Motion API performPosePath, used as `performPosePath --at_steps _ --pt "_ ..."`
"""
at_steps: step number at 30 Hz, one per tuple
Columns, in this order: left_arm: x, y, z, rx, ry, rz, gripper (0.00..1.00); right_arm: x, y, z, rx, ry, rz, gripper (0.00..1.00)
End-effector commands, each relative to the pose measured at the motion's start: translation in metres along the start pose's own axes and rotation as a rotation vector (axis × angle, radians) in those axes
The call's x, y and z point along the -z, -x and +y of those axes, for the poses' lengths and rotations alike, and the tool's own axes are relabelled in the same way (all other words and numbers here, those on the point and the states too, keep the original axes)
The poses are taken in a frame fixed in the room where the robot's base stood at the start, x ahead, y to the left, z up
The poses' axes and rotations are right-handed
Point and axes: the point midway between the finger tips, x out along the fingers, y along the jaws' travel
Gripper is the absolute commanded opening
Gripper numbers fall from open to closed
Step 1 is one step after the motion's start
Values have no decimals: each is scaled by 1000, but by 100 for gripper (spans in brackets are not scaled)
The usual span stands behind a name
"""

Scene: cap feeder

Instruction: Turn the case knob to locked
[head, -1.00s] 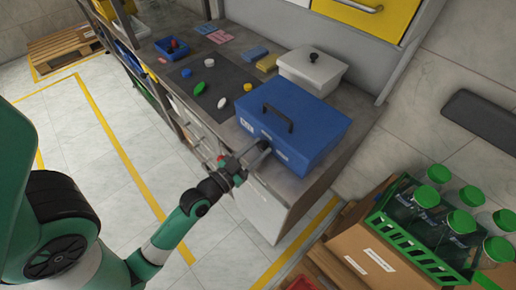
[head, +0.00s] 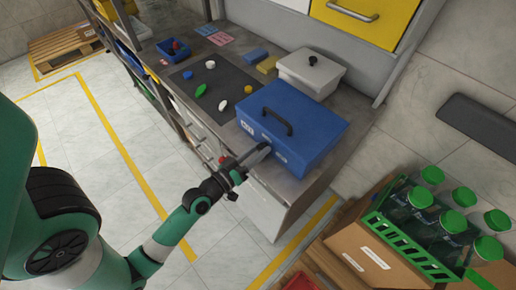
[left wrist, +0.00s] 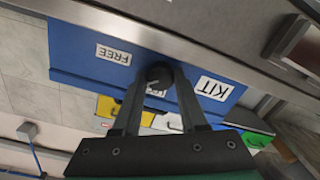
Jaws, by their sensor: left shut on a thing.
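The blue case (head: 318,128) sits closed on the grey counter, its dark handle (head: 278,120) on the lid. My left gripper (head: 262,150) is at the case's front face. In the left wrist view the dark round knob (left wrist: 159,74) is between the fingertips of my left gripper (left wrist: 160,80), which is shut on it. A FREE label (left wrist: 113,54) and a KIT label (left wrist: 214,88) flank the knob on the blue face. Another label (left wrist: 157,91) is partly hidden behind the knob. I cannot tell which way the knob points. My right gripper is not in view.
A white lidded box (head: 311,72) stands behind the case. A dark mat (head: 215,88) with small caps lies left of it. A crate of green-capped bottles (head: 420,237) stands at the right. The floor left of the counter is clear.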

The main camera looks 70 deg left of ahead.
Motion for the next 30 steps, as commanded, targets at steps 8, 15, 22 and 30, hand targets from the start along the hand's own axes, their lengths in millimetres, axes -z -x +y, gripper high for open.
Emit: performPosePath --at_steps 8,15,22,30 --pt "2 0 0 -1 262 -8 0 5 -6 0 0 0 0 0" --pt "2 0 -1 -4 489 -19 0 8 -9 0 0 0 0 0" --pt "2 0 -1 -5 696 -28 0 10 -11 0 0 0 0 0" --pt "2 0 -2 -8 875 -36 0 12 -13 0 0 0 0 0"
